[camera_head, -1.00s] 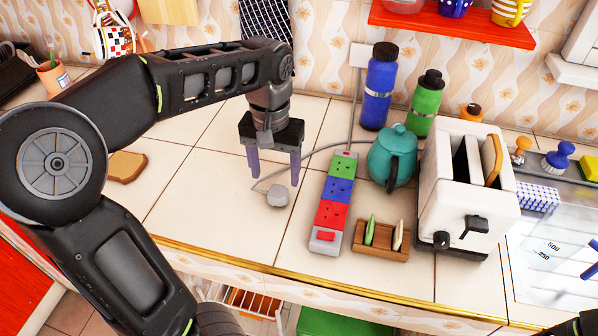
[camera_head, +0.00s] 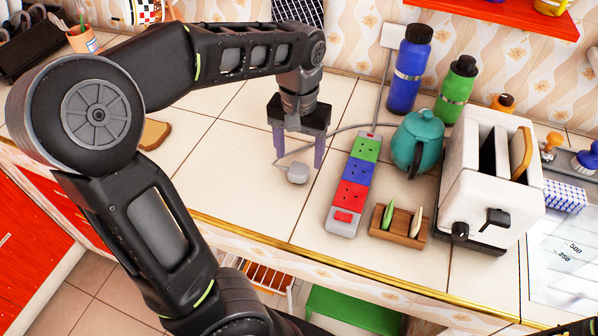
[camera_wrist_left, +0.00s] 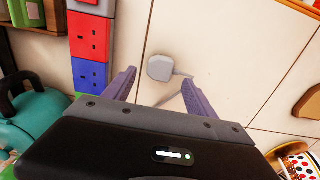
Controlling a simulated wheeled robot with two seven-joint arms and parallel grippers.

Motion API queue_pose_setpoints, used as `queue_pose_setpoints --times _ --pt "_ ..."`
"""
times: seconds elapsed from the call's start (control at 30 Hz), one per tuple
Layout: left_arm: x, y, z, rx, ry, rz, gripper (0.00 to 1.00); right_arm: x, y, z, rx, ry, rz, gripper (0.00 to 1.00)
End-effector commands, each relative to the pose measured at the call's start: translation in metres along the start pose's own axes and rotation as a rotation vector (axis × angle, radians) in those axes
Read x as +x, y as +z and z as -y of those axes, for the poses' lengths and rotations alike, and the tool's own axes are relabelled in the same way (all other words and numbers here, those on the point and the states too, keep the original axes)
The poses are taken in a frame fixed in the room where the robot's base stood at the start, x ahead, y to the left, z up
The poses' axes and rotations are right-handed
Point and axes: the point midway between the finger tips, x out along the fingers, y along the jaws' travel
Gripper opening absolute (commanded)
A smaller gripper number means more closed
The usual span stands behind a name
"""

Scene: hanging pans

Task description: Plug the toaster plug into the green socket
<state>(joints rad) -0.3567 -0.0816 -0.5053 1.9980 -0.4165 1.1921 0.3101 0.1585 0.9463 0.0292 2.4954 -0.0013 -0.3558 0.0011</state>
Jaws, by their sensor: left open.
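The grey toaster plug (camera_head: 298,173) lies on the tiled counter with its cord running behind the power strip. It also shows in the left wrist view (camera_wrist_left: 160,68), just beyond and between the fingertips. My left gripper (camera_head: 299,160) is open and empty, pointing down above the plug; whether its fingers flank the plug cannot be told. The power strip has a green socket (camera_head: 366,148) at its far end, then a blue socket (camera_head: 358,173) and a red socket (camera_head: 350,195). The white toaster (camera_head: 487,185) stands to the right with bread in it. My right gripper is not in view.
A teal teapot (camera_head: 417,139) stands between strip and toaster. A wooden holder (camera_head: 398,225) sits right of the strip. Blue (camera_head: 408,72) and green (camera_head: 457,88) bottles stand behind. A bread slice (camera_head: 155,133) lies at left. The counter's gold front edge (camera_head: 330,262) is near; tiles left of the plug are clear.

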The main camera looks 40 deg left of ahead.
Motion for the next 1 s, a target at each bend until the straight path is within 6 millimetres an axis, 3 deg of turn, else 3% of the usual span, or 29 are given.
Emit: queue_pose_setpoints --times 0.17,0.53,1.0 --pt "0.005 0.001 0.000 0.000 -0.001 0.003 0.65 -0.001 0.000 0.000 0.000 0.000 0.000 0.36" --pt "0.050 0.005 -0.001 0.001 -0.001 0.003 0.65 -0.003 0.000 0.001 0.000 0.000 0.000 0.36" --pt "0.052 0.004 -0.001 0.000 0.000 0.001 0.65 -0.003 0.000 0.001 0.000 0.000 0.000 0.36"
